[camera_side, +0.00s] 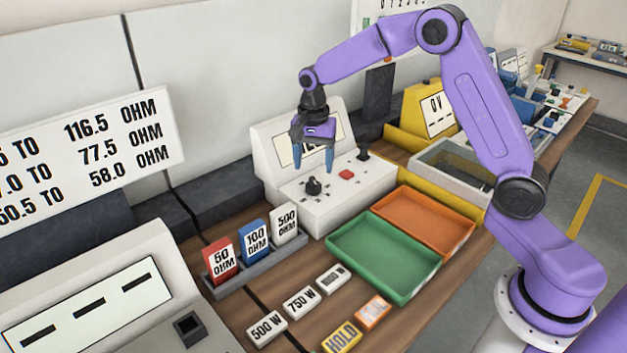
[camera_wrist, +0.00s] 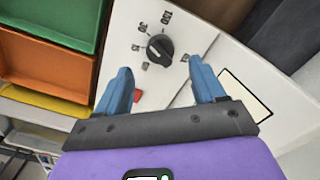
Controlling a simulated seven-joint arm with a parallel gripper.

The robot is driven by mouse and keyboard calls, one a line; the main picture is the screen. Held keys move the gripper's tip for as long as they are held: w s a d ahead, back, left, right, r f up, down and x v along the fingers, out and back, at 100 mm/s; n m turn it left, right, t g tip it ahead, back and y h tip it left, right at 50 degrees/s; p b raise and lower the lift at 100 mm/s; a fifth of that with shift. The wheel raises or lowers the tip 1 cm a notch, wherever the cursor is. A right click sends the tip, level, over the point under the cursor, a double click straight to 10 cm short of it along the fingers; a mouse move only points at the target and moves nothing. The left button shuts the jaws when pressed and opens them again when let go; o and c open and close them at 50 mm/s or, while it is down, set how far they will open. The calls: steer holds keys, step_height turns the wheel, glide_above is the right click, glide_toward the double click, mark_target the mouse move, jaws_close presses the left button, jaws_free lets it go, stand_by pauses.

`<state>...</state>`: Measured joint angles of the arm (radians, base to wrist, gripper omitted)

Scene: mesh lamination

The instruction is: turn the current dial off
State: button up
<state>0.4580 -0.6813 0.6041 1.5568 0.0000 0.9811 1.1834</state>
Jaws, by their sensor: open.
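A white console (camera_side: 335,207) has a black dial (camera_side: 313,186) on the left of its sloping top. The fingers appear apart from the dial.
A red button (camera_side: 346,174) and another black knob (camera_side: 363,152) are on the console, right of the dial. In the wrist view the left finger partly covers the red button (camera_wrist: 137,96). A green tray (camera_side: 375,258) and an orange tray (camera_side: 428,222) lie in front. Resistor cards (camera_side: 253,240) stand left.

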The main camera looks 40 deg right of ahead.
mark_target(313, 180)
step_height(313, 180, down, 6)
steer(key=shift+r, duration=0.1)
stand_by(0.4)
steer(key=c, duration=1.1)
